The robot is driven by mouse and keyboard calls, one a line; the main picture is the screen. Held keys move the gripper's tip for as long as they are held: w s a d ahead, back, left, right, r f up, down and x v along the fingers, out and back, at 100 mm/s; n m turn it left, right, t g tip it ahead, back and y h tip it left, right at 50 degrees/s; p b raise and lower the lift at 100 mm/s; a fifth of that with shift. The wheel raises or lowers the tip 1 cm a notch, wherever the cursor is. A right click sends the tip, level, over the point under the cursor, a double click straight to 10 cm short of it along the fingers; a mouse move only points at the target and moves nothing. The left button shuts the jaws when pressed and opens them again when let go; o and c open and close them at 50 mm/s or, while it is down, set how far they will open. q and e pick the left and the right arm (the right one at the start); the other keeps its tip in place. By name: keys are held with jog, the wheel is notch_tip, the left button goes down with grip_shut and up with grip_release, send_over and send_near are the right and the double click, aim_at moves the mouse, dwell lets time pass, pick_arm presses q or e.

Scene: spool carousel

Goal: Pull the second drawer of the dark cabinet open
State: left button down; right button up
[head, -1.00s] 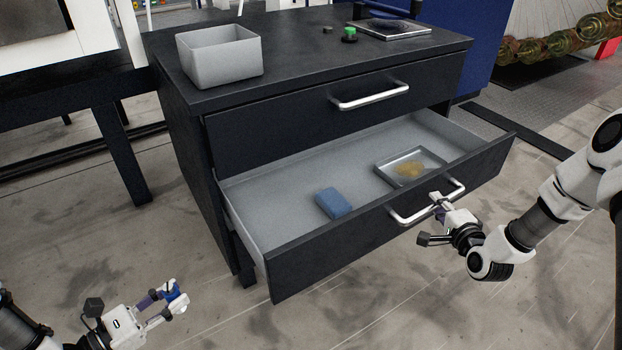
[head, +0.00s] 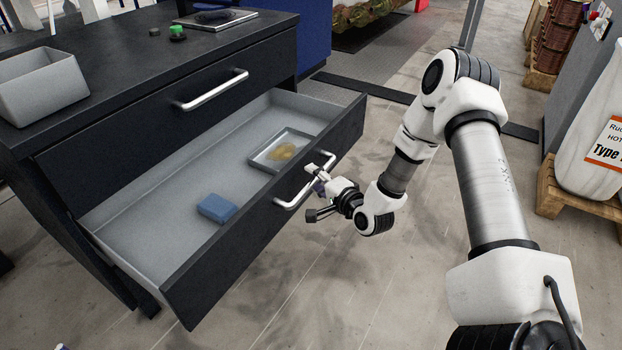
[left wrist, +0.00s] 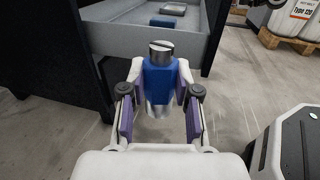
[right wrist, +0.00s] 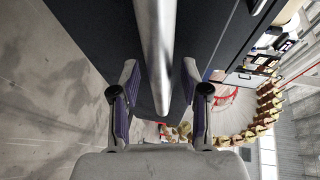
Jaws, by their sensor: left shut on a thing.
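The dark cabinet (head: 20,190) has a closed top drawer (head: 130,140) with a silver bar handle. The second drawer (head: 250,235), below it, stands well open, its grey inside showing. My right gripper (head: 314,180) is at the second drawer's silver handle (head: 287,204). In the right wrist view its fingers (right wrist: 160,80) stand apart on either side of the bar (right wrist: 153,40), with gaps showing. My left gripper (left wrist: 160,85) is shut on a blue object with a metal top (left wrist: 160,78). In the head view it is almost wholly out of frame.
In the open drawer lie a blue block (head: 217,208) and a shallow metal tray (head: 262,163) with a yellowish patch. A grey bin (head: 42,88) and a green-topped item (head: 177,33) stand on the cabinet. Floor is clear before the drawer; a pallet (head: 570,190) stands right.

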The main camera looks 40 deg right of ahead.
jog(key=s+r, duration=0.2)
jog(key=s, duration=0.9)
jog(key=shift+s, duration=0.4)
